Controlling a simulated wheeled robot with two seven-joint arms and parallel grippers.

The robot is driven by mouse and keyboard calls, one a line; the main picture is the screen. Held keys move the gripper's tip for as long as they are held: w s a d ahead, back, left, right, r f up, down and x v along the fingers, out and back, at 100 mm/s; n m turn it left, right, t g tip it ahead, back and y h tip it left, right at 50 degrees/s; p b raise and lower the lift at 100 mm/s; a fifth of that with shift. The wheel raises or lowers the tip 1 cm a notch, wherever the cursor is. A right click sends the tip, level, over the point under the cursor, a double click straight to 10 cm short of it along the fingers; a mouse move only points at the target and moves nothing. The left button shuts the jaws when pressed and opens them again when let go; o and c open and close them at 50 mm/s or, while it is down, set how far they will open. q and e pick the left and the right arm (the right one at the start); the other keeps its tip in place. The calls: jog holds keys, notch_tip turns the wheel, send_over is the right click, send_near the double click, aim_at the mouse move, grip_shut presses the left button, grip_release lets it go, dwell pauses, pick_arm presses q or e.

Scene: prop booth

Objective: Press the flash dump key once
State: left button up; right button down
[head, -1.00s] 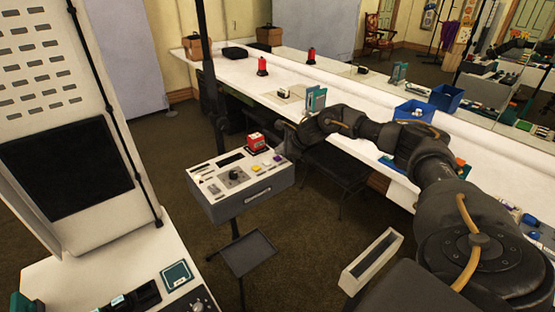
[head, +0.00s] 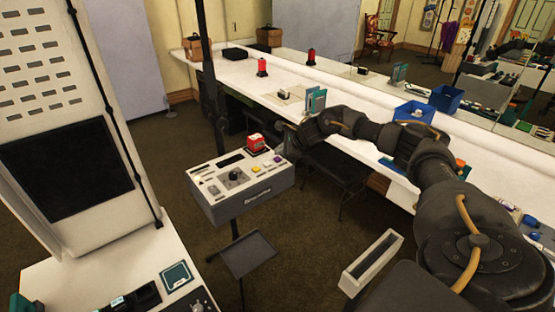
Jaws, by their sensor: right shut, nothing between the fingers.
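A grey control box (head: 241,206) stands on a stand left of my right arm. Its light top panel carries a dark round knob (head: 235,174), a black display strip, and small coloured keys, including a yellow key (head: 256,168) and a purple key (head: 279,159). A red block-like unit (head: 256,142) sits at the panel's back edge. The labels are too small to read, so I cannot tell which key is the flash dump key. My right gripper (head: 283,139) is shut and empty, just beyond the box's back right corner, apart from the keys. My left gripper is out of view.
A long white counter (head: 350,110) runs behind, with red lamps, a blue bin (head: 414,112) and teal holders. A dark chair (head: 335,168) stands between box and counter. A grey tray (head: 248,252) sits below the box. A white console (head: 110,262) fills the lower left.

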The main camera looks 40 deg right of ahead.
aim_at(280, 160)
dwell(0.7)
jog(key=shift+f+b, duration=0.45)
jog(key=shift+b, duration=0.05)
jog(key=shift+f+b, duration=0.4)
jog(key=shift+f, duration=0.05)
dwell(0.5)
jog(key=shift+r, duration=0.1)
jog(key=shift+r+p, duration=0.55)
jog(key=shift+r, duration=0.2)
jog(key=shift+r+p, duration=1.7)
jog(key=shift+r, duration=0.85)
jog(key=shift+f, duration=0.1)
